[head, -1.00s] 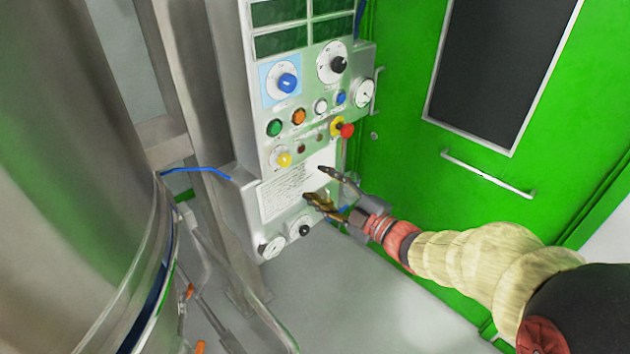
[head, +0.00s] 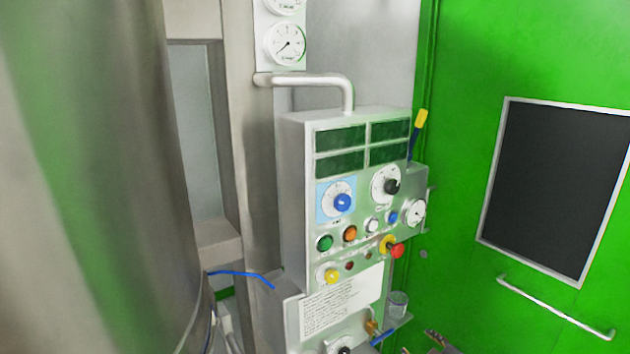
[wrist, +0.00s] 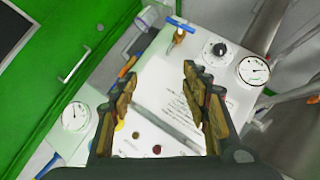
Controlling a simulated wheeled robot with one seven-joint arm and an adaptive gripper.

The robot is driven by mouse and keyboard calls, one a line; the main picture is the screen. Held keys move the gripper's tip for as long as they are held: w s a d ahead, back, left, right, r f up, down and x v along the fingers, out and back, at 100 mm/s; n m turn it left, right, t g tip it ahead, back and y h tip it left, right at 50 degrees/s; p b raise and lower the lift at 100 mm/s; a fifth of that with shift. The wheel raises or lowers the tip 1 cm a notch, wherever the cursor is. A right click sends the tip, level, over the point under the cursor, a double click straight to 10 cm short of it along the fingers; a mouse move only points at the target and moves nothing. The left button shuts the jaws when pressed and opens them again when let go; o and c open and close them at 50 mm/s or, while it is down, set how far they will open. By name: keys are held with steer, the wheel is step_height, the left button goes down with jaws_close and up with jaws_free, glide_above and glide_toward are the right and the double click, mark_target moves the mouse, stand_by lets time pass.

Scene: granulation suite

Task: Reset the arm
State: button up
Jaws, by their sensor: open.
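My gripper (wrist: 160,105) is open and empty in the wrist view, its two fingers spread in front of the control panel's white printed label (wrist: 165,85). In the head view only a small part of my gripper (head: 435,340) shows at the bottom edge, right of the panel's lower end. The rest of my arm is out of that frame. The control panel (head: 300,200) carries a blue knob (head: 342,202), a black knob (head: 391,186), coloured buttons and a red emergency stop (head: 397,250). I cannot tell the exact gap between fingers and panel.
A large steel vessel (head: 90,180) fills the left of the head view. A green door (head: 460,200) with a dark window (head: 560,190) and a handle (head: 555,305) is at the right. A pipe (head: 315,80) bends above the panel. A blue-handled valve (wrist: 180,24) projects near the fingers.

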steer(key=s+d+r+m+g+h, duration=0.1)
steer(key=s+m+g, duration=0.25)
steer(key=s, duration=0.45)
steer(key=s+d+r+m+g+h, duration=0.1)
steer(key=s+d+m+g+h, duration=0.15)
steer(key=s+m, duration=0.45)
steer(key=s+a+r+n+y+p, duration=0.1)
steer(key=s+a+r+y, duration=0.2)
steer(key=s+a+r, duration=0.7)
steer(key=shift+s+a, duration=0.3)
steer(key=shift+s, duration=0.3)
